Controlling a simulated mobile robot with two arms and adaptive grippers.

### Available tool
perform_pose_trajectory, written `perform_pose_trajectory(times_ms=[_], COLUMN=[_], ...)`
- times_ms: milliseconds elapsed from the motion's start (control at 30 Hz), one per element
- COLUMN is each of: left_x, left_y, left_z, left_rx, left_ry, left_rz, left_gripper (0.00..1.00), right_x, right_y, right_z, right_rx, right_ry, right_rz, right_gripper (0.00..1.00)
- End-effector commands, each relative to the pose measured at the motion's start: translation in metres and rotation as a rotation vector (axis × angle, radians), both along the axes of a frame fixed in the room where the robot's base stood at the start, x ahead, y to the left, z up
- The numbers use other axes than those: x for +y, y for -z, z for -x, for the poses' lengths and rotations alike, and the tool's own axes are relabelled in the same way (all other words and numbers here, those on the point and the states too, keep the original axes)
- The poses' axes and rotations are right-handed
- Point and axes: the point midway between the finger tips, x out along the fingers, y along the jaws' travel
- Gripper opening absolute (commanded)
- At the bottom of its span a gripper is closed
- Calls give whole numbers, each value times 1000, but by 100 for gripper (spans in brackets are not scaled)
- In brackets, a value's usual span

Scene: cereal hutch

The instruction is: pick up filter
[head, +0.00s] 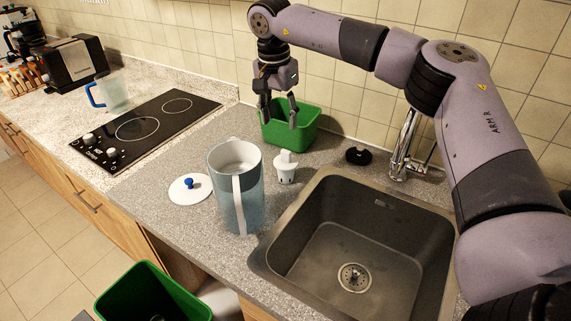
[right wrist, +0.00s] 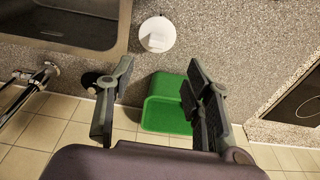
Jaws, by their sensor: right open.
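The white filter (head: 286,168) stands upright on the grey counter, between the pitcher and the sink. It also shows in the right wrist view (right wrist: 157,35), seen from above, beyond my fingertips. My right gripper (head: 279,115) is open and empty, raised in front of the green bin near the tiled wall, behind the filter and apart from it. In the right wrist view its two fingers (right wrist: 161,66) are spread wide with nothing between them. My left gripper is not in view.
A tall bluish pitcher (head: 222,190) stands left of the filter, with a white lid with a blue knob (head: 175,190) beside it. The sink (head: 330,185) lies to the right. A green bin (head: 304,128) and a black object (head: 358,156) stand near the wall.

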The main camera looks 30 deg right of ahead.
Motion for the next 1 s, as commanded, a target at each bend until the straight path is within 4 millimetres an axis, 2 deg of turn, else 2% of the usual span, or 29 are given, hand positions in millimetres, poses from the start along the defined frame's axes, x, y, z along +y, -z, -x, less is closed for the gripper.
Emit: perform_pose_trajectory(times_ms=[67,167,300,400,500,700,800,1000], left_x=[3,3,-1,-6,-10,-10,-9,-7], left_y=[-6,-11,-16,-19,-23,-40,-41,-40], left_z=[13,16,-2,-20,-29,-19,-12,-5], left_rx=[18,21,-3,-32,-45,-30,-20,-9], left_ry=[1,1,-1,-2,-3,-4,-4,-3], left_rz=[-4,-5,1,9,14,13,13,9], left_gripper=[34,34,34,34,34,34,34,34], right_x=[-3,-5,-7,-7,-8,-14,-15,-16], right_y=[17,37,57,64,69,96,110,118], right_z=[0,-1,-3,-4,-3,3,1,0], right_rx=[6,5,3,1,1,4,3,0], right_ry=[1,1,1,1,1,1,2,1], right_rz=[2,1,-1,0,0,1,1,0], right_gripper=[47,47,47,47,47,47,47,47])
